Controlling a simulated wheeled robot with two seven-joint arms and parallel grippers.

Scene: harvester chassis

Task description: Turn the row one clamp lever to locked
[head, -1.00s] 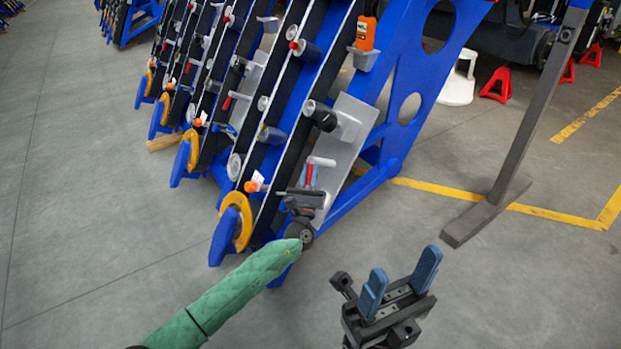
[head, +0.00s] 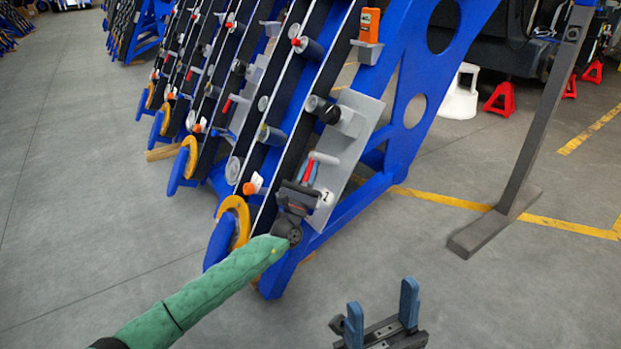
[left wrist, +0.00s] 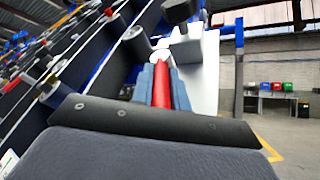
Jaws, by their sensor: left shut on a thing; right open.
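The row one clamp lever shows as a red strip (head: 309,169) low on the nearest blue row frame, on a grey plate (head: 354,143) with a "1" label. My left gripper (head: 309,174), at the end of the green-sleeved arm, has its blue fingers shut on the lever. In the left wrist view the red lever (left wrist: 161,84) stands between the two blue fingers (left wrist: 161,90). The lever's base is largely hidden by my gripper. My right gripper (head: 382,300) is open and empty over bare floor at the bottom of the head view.
A black knob (head: 329,115) sits on the plate above the lever, and an orange device (head: 369,25) higher up. More blue rows stand to the left. A dark post (head: 520,140) stands at right. The floor in front is clear.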

